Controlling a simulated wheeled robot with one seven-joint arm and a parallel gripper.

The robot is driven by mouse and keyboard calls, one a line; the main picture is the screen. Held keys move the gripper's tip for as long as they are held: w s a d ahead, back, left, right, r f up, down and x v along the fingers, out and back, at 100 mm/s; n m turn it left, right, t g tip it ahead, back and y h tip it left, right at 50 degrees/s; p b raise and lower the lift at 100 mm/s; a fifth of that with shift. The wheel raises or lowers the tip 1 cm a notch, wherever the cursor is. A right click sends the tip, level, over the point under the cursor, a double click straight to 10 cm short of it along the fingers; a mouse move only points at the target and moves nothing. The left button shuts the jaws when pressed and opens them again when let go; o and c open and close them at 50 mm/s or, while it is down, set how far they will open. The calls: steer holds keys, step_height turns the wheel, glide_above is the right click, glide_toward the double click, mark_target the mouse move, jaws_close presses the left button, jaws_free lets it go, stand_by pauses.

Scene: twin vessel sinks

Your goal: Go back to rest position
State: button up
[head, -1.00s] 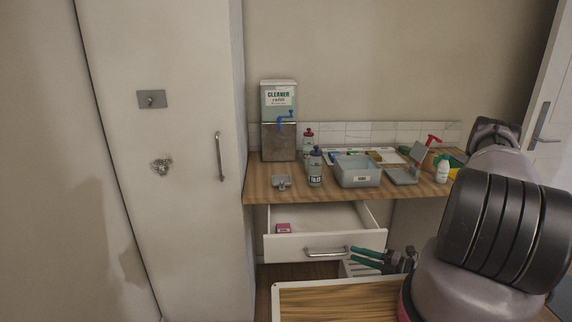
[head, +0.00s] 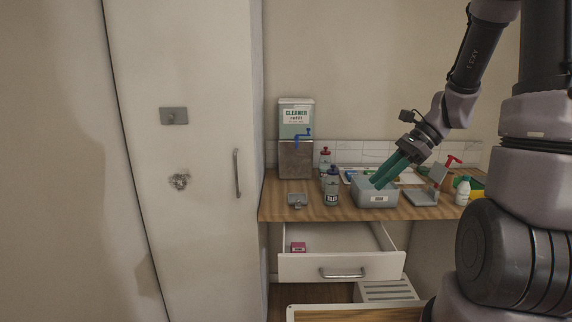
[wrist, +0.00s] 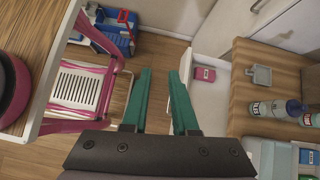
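My gripper (head: 376,184) is raised on my bent arm at the right of the head view. Its teal fingers point down and left and overlap the grey bin (head: 376,200) in the picture. In the wrist view my gripper (wrist: 160,72) has its two fingers apart with nothing between them. There the floor shows beyond the fingertips, and the wooden counter (wrist: 240,100) lies to their right. So the gripper seems to be in front of the counter, not in the bin.
An open drawer (head: 340,268) holds a pink box (head: 298,247). The counter carries a cleaner dispenser (head: 296,140), a grey bottle (head: 332,188), a red-capped bottle (head: 325,160) and a white bottle (head: 463,194). A pink-framed step stool (wrist: 85,85) and a blue crate (wrist: 115,30) stand on the floor.

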steer(key=s+r+n+t+h, duration=0.3)
steer(key=s+r+n, duration=0.2)
steer(key=r, duration=0.4)
steer(key=s+d+r+n+t+h, duration=0.1)
steer(key=s+r+n+t+h, duration=0.2)
steer(key=r+n, duration=0.4)
step_height(320, 180, up, 3)
steer(key=shift+s+d+f+n+t+h, duration=0.2)
steer(key=shift+s+d+n+t+h, duration=0.1)
steer(key=shift+s+t, duration=0.6)
